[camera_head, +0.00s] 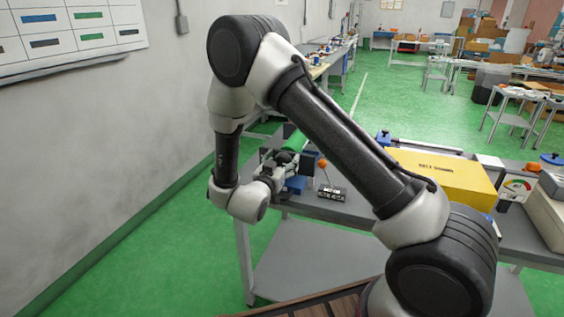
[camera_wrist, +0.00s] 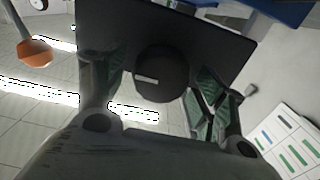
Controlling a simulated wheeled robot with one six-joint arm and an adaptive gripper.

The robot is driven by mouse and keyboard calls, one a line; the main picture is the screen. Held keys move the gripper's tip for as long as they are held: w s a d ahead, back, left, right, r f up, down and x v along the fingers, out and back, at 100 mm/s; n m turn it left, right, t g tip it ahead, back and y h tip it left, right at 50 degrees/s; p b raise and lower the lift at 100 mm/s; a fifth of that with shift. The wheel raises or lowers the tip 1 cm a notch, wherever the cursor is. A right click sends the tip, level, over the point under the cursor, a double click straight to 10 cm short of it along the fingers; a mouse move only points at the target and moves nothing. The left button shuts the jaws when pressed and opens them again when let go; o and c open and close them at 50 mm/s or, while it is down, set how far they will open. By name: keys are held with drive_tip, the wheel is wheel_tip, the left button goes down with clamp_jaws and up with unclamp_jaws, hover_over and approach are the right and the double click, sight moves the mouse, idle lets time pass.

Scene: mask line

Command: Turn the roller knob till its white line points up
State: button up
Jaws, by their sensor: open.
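The roller knob (camera_wrist: 165,88) is a dark round knob on a dark square plate (camera_wrist: 215,38) in the wrist view. Its short white line (camera_wrist: 146,79) lies nearly level in that picture, running from near the knob's middle toward its left edge. My gripper (camera_wrist: 156,82) is open, with one finger at the left of the knob and one at the right. Whether the fingers touch the knob I cannot tell.
A yellow box (camera_head: 450,178) and a dial gauge (camera_head: 516,188) are further right on the grey table (camera_head: 360,213). The wall is to the left.

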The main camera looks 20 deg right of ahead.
drive_tip(key=shift+d, duration=0.1)
drive_tip(key=c, duration=1)
drive_tip(key=shift+n, duration=0.4)
drive_tip(key=n, duration=0.4)
drive_tip(key=shift+w, duration=0.1)
drive_tip(key=n, duration=0.4)
drive_tip(key=shift+w+a+n, duration=0.1)
drive_tip(key=shift+a+n, duration=0.1)
drive_tip(key=shift+n, duration=0.1)
drive_tip(key=n, duration=0.4)
drive_tip(key=shift+f, duration=0.15)
drive_tip(key=shift+a+f+n, duration=0.1)
drive_tip(key=shift+n, duration=2)
